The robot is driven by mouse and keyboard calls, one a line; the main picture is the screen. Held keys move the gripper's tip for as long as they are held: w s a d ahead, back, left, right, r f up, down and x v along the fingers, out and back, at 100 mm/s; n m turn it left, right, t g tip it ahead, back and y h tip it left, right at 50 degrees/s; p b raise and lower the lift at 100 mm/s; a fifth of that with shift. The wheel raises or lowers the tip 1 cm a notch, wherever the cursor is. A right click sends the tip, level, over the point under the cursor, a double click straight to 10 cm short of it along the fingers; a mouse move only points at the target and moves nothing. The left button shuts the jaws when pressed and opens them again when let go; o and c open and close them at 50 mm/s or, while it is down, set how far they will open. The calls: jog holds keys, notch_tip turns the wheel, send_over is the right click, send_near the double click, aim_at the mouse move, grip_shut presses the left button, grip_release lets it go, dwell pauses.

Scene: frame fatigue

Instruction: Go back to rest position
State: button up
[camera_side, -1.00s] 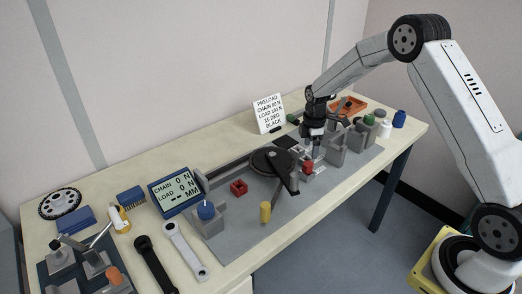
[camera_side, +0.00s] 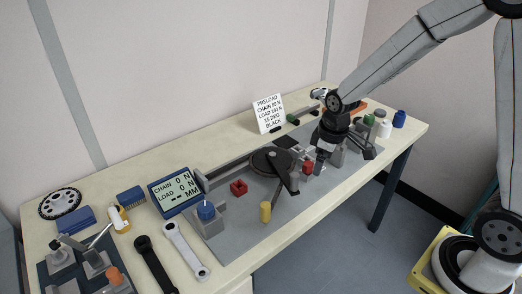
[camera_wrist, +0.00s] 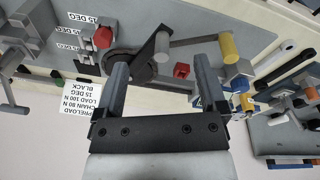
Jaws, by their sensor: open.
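My gripper (camera_wrist: 162,68) is open and empty in the wrist view, with its two grey fingers apart. In the side view it is tilted above the right part of the grey fixture plate (camera_side: 232,238), partly hiding the blocks there. The dark crank disc (camera_side: 266,162) with its arm is to the left of my gripper. It also shows beyond the fingers in the wrist view (camera_wrist: 122,62). A red block (camera_side: 308,167) sits close by on the fixture.
The display (camera_side: 175,190) reads chain 0 N and load 0 N. A white sign (camera_side: 268,114) stands at the back. Two wrenches (camera_side: 187,250) lie at the front left. A yellow cylinder (camera_side: 265,212) stands by the plate's front edge. Blue (camera_side: 399,119) and white (camera_side: 384,129) containers stand far right.

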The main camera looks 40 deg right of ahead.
jog(key=s+a+m, duration=0.3)
jog(key=s+m, duration=0.1)
jog(key=s, duration=0.5)
jog(key=shift+s+a+r+t, duration=0.35)
jog(key=shift+r+t, duration=0.05)
jog(key=shift+r, duration=0.05)
